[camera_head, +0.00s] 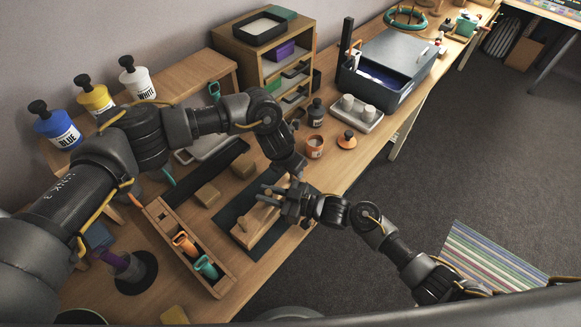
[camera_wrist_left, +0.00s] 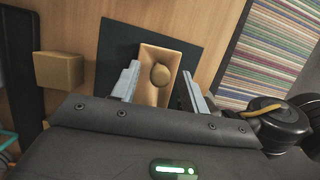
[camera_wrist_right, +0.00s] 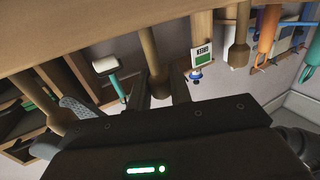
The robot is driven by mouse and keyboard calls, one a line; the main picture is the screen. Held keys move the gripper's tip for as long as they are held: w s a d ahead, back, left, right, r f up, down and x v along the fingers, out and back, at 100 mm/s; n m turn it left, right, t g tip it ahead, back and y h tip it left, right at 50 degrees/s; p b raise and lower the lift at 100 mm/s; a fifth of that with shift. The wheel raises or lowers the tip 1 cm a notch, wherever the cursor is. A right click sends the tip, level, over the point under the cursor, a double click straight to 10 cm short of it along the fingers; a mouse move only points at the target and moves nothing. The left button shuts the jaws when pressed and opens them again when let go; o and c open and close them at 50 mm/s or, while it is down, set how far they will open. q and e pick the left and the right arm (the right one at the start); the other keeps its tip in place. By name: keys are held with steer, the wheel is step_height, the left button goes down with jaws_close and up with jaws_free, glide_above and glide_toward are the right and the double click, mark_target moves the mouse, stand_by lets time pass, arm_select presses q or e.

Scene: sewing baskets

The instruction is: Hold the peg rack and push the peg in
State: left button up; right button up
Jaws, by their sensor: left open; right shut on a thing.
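The pale wooden peg rack (camera_head: 246,234) lies on a dark mat at the table's front edge. In the left wrist view, the rack (camera_wrist_left: 149,93) appears end-on between my left gripper's (camera_wrist_left: 159,85) open fingers, with a round peg head (camera_wrist_left: 160,74) on it. I cannot tell whether those fingers touch the rack. My right gripper (camera_head: 267,194) reaches in from the right over the rack. In the right wrist view, my right gripper (camera_wrist_right: 161,86) is shut on a peg (camera_wrist_right: 149,50) joined to the rack's board (camera_wrist_right: 100,30). Another peg (camera_wrist_right: 237,38) stands to its right. The arms hide part of the rack.
A long wooden tray (camera_head: 188,250) with orange and teal handled tools lies left of the rack. Small wooden blocks (camera_head: 207,195), an orange-labelled jar (camera_head: 314,147) and a white tray with two pale cylinders (camera_head: 356,113) are nearby.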

arm_select(q)
steer(key=v, duration=1.2)
step_height(320, 180, up, 7)
stand_by(0.6)
arm_select(e)
steer(key=o, duration=1)
